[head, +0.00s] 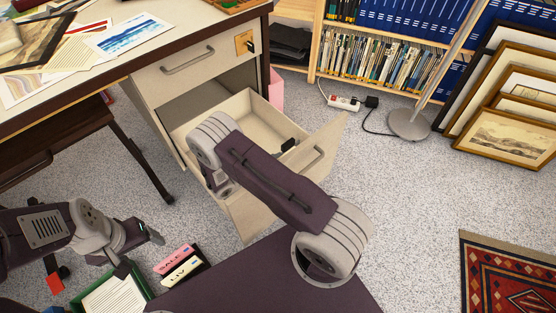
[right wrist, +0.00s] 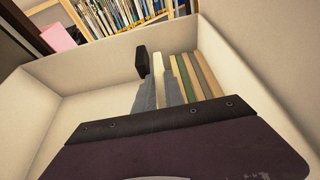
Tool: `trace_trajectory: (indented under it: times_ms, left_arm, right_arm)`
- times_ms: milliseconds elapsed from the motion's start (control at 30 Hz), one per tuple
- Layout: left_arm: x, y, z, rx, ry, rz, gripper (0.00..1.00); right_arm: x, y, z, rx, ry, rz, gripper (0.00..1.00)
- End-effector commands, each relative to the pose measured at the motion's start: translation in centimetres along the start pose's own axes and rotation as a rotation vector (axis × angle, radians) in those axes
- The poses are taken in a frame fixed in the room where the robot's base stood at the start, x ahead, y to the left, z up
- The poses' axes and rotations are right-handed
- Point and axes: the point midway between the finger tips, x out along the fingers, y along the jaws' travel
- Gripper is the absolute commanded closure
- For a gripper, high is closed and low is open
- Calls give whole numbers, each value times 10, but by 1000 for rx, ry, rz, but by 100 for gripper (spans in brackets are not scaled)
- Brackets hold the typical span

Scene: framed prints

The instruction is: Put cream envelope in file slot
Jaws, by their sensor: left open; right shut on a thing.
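The open desk drawer (head: 238,108) holds a row of upright tan and greenish files (right wrist: 197,75), seen in the right wrist view; my arm hides them in the head view. My right gripper (right wrist: 152,75) is inside the drawer, mostly hidden by my arm in the head view. It is shut on a thin, pale, upright piece, seemingly the cream envelope (right wrist: 159,66), seen nearly edge-on just left of the files. I cannot tell whether its lower edge is inside a slot. My left gripper (head: 138,252) is open and empty, low at the left.
The desk (head: 150,65) stands above the drawer. A lamp base (head: 409,124), framed prints (head: 508,137) and a bookcase (head: 312,45) are beyond.

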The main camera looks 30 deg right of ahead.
Motion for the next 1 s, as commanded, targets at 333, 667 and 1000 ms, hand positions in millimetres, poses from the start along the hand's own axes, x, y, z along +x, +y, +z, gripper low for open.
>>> trace_trajectory:
  times_ms: [333,667,1000]
  left_arm:
    - [1,0,0,0,0,0,24]
    - [-27,0,-3,0,0,0,24]
    - [-54,1,-6,0,0,0,24]
  right_arm:
    - [1,0,-2,0,0,0,64]
    - [-41,1,8,-1,0,6,64]
    - [-113,0,4,-1,0,2,64]
